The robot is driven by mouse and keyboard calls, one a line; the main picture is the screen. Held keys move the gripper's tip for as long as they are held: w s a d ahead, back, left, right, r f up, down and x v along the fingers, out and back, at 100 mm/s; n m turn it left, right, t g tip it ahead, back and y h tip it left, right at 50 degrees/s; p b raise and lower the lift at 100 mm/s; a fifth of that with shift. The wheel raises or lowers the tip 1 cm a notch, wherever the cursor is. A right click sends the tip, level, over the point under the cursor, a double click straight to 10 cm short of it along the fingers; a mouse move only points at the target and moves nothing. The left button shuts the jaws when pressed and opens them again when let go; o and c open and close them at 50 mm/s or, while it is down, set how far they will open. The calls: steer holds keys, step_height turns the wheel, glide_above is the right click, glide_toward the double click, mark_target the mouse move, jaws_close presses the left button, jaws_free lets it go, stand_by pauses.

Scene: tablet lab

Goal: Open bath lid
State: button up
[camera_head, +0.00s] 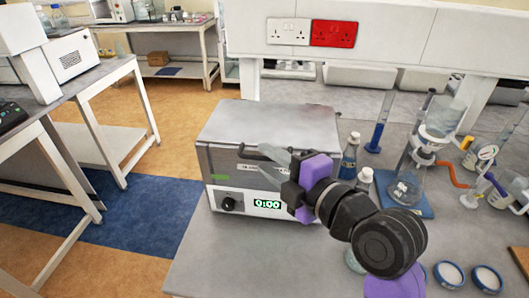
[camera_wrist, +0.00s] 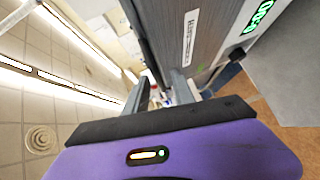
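The bath (camera_head: 222,165) is a metal box on the grey bench, with a green digital display and a black knob on its front. Its flat grey lid (camera_head: 265,122) is down, covering the top. My gripper (camera_head: 262,160) is in front of the bath's upper front, near the lid's front edge, with its fingers apart. In the wrist view my gripper (camera_wrist: 163,90) also shows its two fingers with a gap between them. The bath's front panel (camera_wrist: 215,40) fills the upper right there. A dark edge runs down towards the finger gap; I cannot tell whether the fingers touch it.
Right of the bath stand bottles (camera_head: 349,158), a blue-based cylinder (camera_head: 377,135), a glassware stand (camera_head: 410,205) on a blue base and several round dishes (camera_head: 449,274). A socket panel (camera_head: 312,33) is behind. The bench left of the bath ends close by, with open floor beyond.

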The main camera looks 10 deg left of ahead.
steer(key=shift+x, duration=0.9)
jaws_close()
stand_by(0.8)
